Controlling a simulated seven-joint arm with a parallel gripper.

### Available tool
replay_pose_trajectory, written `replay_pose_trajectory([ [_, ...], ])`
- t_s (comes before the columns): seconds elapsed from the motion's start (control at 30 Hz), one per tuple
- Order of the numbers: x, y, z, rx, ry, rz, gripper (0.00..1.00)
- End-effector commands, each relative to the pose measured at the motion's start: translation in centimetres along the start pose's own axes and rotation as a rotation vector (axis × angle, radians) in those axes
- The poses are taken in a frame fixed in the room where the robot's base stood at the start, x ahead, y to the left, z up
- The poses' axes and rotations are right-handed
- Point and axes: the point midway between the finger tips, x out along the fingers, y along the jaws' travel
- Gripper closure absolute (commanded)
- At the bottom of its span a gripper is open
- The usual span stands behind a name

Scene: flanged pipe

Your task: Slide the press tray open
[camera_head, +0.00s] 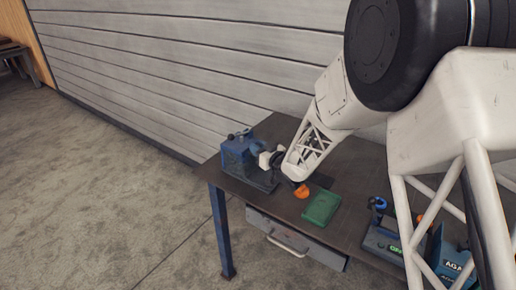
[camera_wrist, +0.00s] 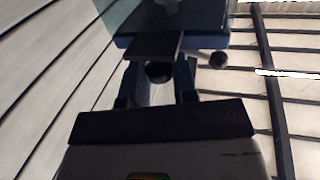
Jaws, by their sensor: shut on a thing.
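The press (camera_head: 240,155) is a blue machine at the left end of the dark workbench. My gripper (camera_head: 265,160) reaches it from the right, low beside its right side. In the wrist view my gripper (camera_wrist: 160,88) is shut on a dark round knob (camera_wrist: 158,72), with a finger on each side of it. The knob sits below a dark flat plate (camera_wrist: 152,45) in front of the blue press body. I cannot tell for certain whether this plate is the press tray. My gripper and arm hide part of the press front.
A green block (camera_head: 321,207) and an orange item (camera_head: 302,191) lie on the workbench (camera_head: 350,190) right of the press. Blue equipment (camera_head: 382,242) and a blue box (camera_head: 450,262) stand further right. A grey drawer (camera_head: 262,222) hangs under the bench. A slatted wall is behind.

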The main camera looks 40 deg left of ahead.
Motion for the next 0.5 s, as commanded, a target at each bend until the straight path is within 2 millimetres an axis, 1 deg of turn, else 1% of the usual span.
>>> replay_pose_trajectory([
  [0.17, -1.9, 0.6, -0.1, 0.0, 0.001, 0.002, 1.0],
  [0.5, -7.5, 2.1, -0.1, 0.0, 0.001, 0.003, 1.0],
])
